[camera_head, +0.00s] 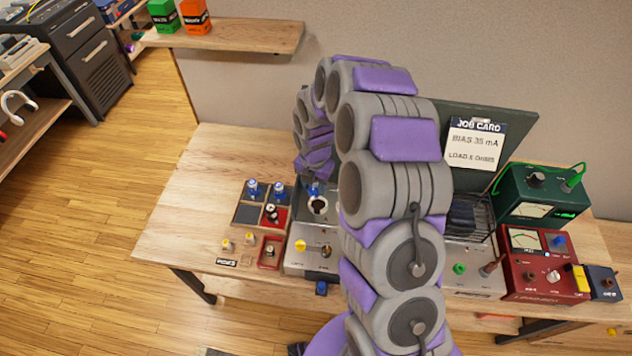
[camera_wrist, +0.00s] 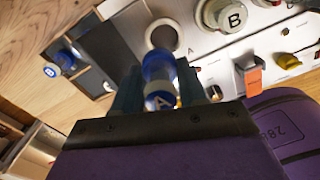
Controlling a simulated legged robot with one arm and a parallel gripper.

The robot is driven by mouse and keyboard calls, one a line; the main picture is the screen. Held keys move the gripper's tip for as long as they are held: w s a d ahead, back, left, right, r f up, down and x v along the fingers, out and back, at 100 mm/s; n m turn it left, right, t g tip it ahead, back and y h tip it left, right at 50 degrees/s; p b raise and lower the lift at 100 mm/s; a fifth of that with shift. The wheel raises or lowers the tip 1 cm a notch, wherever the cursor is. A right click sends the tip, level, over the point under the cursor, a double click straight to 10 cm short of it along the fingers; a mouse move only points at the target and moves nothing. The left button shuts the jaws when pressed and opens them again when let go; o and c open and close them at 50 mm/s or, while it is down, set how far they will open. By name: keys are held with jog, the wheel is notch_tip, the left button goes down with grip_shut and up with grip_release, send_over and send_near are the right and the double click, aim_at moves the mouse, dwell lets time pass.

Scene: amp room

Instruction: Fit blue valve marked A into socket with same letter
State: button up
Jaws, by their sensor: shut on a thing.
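In the wrist view, my gripper (camera_wrist: 158,88) is shut on the blue valve marked A (camera_wrist: 160,72), a glass tube with blue bands and a white lettered end. The valve points toward a round socket (camera_wrist: 164,34) with a pale rim in the metal chassis; a small letter A is printed beside it. The valve's far end overlaps the near rim in this view, and I cannot tell whether they touch. In the head view, the valve (camera_head: 315,189) shows as a bit of blue just above the socket (camera_head: 318,206); my arm mostly hides the gripper.
A part marked B (camera_wrist: 231,16) sits beside the socket. Left of the chassis (camera_head: 305,262), a divided tray (camera_head: 247,214) holds several valves; one in the wrist view (camera_wrist: 50,70) also reads B. Red and green meter boxes (camera_head: 527,289) stand at right. The bench's left end is clear.

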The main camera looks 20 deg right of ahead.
jog(key=shift+f, duration=0.25)
jog(key=d+f, duration=0.1)
jog(key=d+f+b, duration=0.1)
jog(key=shift+f, duration=0.35)
jog(key=shift+f+b, duration=0.35)
jog(key=shift+b, duration=0.1)
jog(key=shift+a+f, duration=0.15)
jog(key=shift+f, duration=0.1)
jog(key=shift+a+f, duration=0.15)
jog(key=shift+a, duration=0.5)
jog(key=shift+d, duration=0.75)
jog(key=shift+a, duration=0.1)
jog(key=shift+a, duration=0.3)
